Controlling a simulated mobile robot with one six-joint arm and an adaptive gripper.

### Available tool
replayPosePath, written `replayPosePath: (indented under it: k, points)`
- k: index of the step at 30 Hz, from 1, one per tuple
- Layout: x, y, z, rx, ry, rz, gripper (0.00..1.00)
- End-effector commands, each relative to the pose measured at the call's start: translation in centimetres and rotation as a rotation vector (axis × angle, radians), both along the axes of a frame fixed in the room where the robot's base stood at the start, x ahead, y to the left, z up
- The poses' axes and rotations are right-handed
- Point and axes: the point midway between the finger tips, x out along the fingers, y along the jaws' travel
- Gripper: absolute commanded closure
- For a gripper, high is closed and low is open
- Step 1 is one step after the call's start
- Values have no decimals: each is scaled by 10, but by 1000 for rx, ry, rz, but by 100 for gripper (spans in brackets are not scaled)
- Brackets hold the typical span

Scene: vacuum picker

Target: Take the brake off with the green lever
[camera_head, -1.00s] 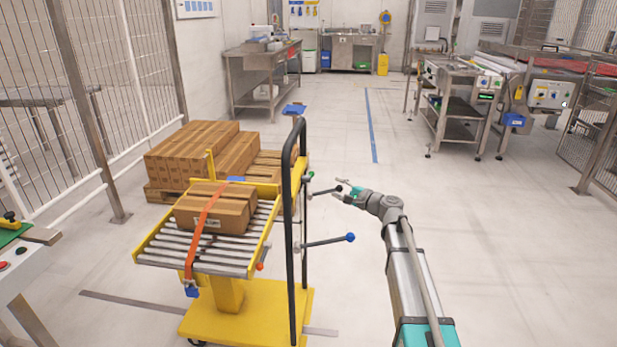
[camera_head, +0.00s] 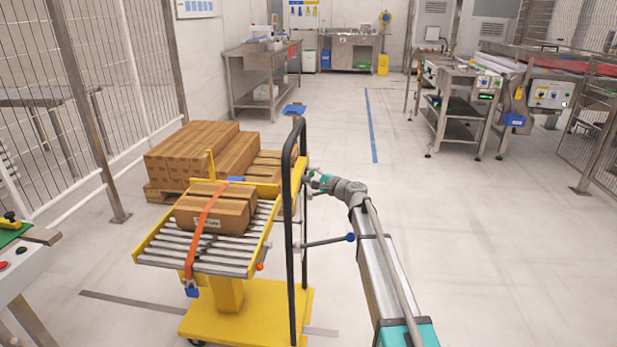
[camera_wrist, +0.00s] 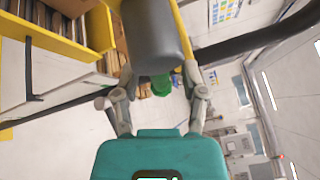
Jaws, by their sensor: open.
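The trolley (camera_head: 245,318) is yellow, with a roller top and a black hoop handle. In the wrist view the green knob (camera_wrist: 161,85) of a lever shows under a dark grey block (camera_wrist: 155,38) on the trolley. My gripper (camera_wrist: 160,88) is open, with one finger on each side of the green knob; I cannot tell whether they touch it. In the head view my gripper (camera_head: 310,178) is at the trolley's rear post, just right of the black handle, and the green knob cannot be told apart there.
A lever with a blue knob (camera_head: 350,237) sticks out to the right, below my gripper. The black handle (camera_head: 288,220) stands close on the left. Strapped boxes (camera_head: 215,210) lie on the rollers. More boxes (camera_head: 190,150) stand behind. The floor to the right is free.

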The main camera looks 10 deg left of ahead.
Motion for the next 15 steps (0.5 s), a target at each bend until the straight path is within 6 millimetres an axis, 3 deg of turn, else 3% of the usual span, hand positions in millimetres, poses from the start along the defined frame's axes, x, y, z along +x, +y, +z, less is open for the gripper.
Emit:
replayPosePath:
  k: [9, 15]
  points:
    - [1, 1, 0, 0, 0, 0, 45]
    - [1, 1, 0, 0, 0, 0, 80]
